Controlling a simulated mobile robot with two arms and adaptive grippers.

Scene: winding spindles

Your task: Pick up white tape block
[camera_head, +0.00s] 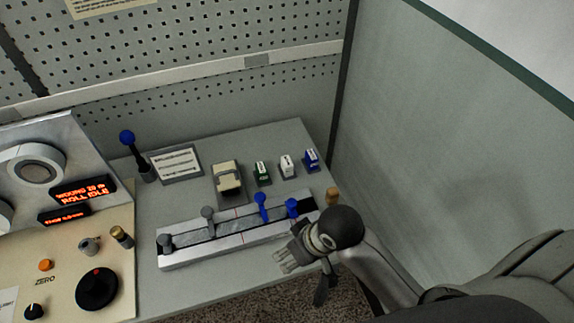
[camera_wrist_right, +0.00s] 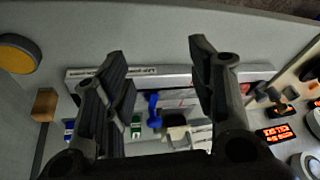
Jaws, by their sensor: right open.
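The white tape block (camera_head: 287,166) stands upright at the back right of the table, between a green block (camera_head: 262,174) and a blue block (camera_head: 311,159). In the right wrist view the green block (camera_wrist_right: 136,128) and blue block (camera_wrist_right: 69,130) show, but the white one is hidden, apparently behind a finger. My right gripper (camera_head: 302,274) is in front of the table's right part, nearer than the metal rail and well short of the blocks. Its fingers are spread and empty, also in the right wrist view (camera_wrist_right: 158,48). My left gripper is not in view.
A metal rail (camera_head: 200,256) with blue and grey knobs lies between my right gripper and the blocks. A beige block on a grey pad (camera_head: 228,177) is left of them. A wooden peg (camera_head: 333,196) stands at right, near a partition wall (camera_head: 440,130). A control panel (camera_head: 65,255) fills the left.

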